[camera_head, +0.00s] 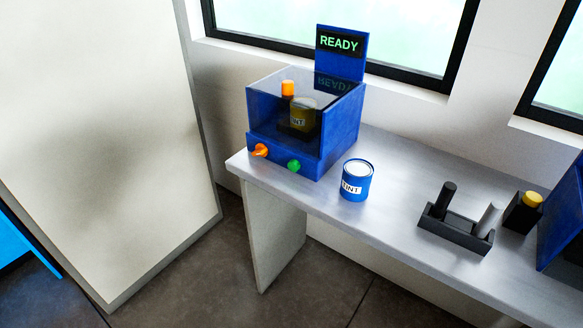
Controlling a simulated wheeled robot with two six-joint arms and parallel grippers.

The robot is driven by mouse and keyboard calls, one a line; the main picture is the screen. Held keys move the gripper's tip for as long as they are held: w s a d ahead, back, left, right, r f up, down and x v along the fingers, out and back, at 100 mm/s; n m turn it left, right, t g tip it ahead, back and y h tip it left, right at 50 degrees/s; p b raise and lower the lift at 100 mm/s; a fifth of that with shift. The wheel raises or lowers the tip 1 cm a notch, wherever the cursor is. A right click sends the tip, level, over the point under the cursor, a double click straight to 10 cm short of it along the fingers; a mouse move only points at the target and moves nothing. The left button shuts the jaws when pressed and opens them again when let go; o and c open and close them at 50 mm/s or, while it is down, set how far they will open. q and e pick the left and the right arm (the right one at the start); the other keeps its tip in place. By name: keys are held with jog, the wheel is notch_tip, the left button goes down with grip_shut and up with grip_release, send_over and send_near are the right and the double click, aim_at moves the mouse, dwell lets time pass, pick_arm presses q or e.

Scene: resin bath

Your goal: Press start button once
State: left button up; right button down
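A blue machine (340,138) with clear upper walls stands at the left end of a grey table. Its sign (339,43) reads READY in green letters. Two knob-like buttons stick out of its front face: an orange one (260,150) at the left and a green one (294,166) at the right. I see no label telling which is the start button. Inside the machine are a tin (303,117) and a dark item with an orange top (288,88). Neither of my grippers is in view.
A blue paint tin (354,188) stands on the table (395,190) right of the machine. Farther right are a black holder (455,232) with two cylinders, a black block with a yellow knob (533,199) and a blue box (565,215). A pale panel (100,130) stands at left.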

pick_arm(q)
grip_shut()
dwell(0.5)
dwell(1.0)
